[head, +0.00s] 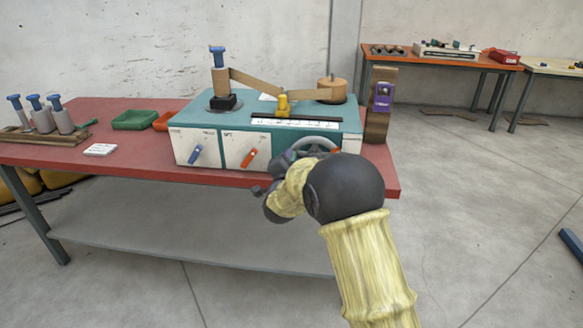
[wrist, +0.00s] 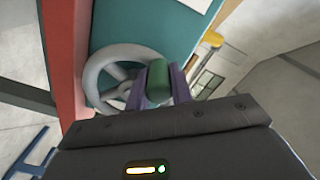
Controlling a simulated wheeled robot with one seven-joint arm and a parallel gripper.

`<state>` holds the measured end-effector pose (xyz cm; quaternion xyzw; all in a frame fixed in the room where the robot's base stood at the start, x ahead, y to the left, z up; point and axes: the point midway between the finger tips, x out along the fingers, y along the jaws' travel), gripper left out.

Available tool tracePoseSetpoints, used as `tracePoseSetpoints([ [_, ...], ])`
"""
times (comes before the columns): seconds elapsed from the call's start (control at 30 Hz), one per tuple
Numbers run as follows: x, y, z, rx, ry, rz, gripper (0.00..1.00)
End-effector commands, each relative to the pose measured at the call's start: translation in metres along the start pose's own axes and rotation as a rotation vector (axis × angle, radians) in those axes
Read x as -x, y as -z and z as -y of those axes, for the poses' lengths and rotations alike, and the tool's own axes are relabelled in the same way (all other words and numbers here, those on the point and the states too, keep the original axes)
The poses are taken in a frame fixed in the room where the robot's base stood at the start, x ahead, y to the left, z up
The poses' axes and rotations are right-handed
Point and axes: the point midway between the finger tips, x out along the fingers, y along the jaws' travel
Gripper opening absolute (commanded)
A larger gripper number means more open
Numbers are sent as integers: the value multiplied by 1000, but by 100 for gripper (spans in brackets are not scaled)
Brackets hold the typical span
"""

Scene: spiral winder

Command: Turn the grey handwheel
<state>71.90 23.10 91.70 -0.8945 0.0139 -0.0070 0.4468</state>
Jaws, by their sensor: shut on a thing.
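The grey handwheel (head: 322,140) is on the front of the teal and white winder, at its right end. In the head view my arm hides most of it. In the wrist view the wheel (wrist: 93,75) shows as a light grey ring with spokes. A green knob (wrist: 157,75) stands at its right rim. My gripper (wrist: 158,92) is shut on the green knob, one purple-grey finger on each side. In the head view my gripper (head: 283,161) is in front of the wheel and its fingertips are hard to make out.
The winder (head: 205,121) stands on a red table (head: 118,170). Its front has a blue lever (head: 195,153) and an orange lever (head: 249,157). A green tray (head: 135,120) and several blue-topped spools (head: 62,118) are to the left. Open floor lies right of the table.

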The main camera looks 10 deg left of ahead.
Motion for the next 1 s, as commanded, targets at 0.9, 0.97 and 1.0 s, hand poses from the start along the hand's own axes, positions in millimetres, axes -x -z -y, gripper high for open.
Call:
tracePoseSetpoints([
  [0.9, 0, 3, 1, -16, 1, -4, 44],
  [0.97, 3, 3, 1, -17, 1, -4, 44],
  [1.0, 6, 3, 1, -17, 0, -3, 44],
])
